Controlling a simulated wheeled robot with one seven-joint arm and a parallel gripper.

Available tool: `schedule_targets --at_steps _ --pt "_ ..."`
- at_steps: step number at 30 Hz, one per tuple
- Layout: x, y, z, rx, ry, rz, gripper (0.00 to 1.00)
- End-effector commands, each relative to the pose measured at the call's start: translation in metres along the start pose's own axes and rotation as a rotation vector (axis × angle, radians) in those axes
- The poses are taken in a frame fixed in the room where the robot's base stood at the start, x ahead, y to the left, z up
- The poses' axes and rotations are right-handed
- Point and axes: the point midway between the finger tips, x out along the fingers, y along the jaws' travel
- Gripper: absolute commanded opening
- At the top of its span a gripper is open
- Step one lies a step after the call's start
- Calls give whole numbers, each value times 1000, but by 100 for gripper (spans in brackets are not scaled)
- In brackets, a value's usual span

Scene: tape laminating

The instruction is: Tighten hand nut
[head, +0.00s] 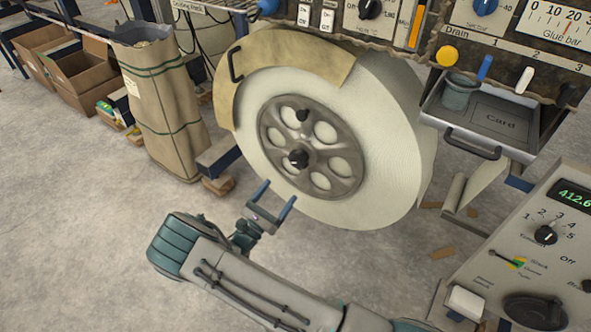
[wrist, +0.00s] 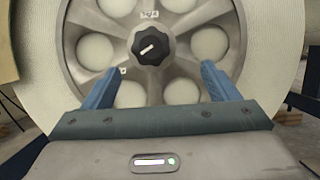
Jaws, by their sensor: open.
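The hand nut (head: 298,158) is a black lobed knob at the centre of the grey metal hub (head: 342,180) of a large white tape roll (head: 385,140). In the wrist view the hand nut (wrist: 153,45) has a white mark on its face and sits ahead of and above the gap between my fingers. My gripper (head: 275,193) is open and empty, with two blue fingers pointing at the lower part of the wheel. In the wrist view the fingers (wrist: 155,78) are spread wide, apart from the nut. A second, smaller black knob (head: 302,115) sits higher on the hub.
A tan curved guard (head: 290,55) with a black handle covers the roll's upper left. A paper sack (head: 160,100) and cardboard boxes (head: 85,72) stand at left. A drawer (head: 490,118) and control panel (head: 540,235) are at right. The floor at lower left is clear.

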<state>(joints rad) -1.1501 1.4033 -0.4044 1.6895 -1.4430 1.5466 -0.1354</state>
Motion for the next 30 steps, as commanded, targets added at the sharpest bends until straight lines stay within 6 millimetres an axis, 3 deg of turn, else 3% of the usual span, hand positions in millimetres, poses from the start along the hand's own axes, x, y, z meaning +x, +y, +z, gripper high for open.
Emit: schedule_targets --at_steps 4,8,24,30 --pt "-12 9 -11 -12 -31 59 81" --pt "-3 10 -10 -13 -35 61 81" --pt "101 16 -8 -11 -32 58 81" --pt "120 17 -7 -11 -32 60 81"
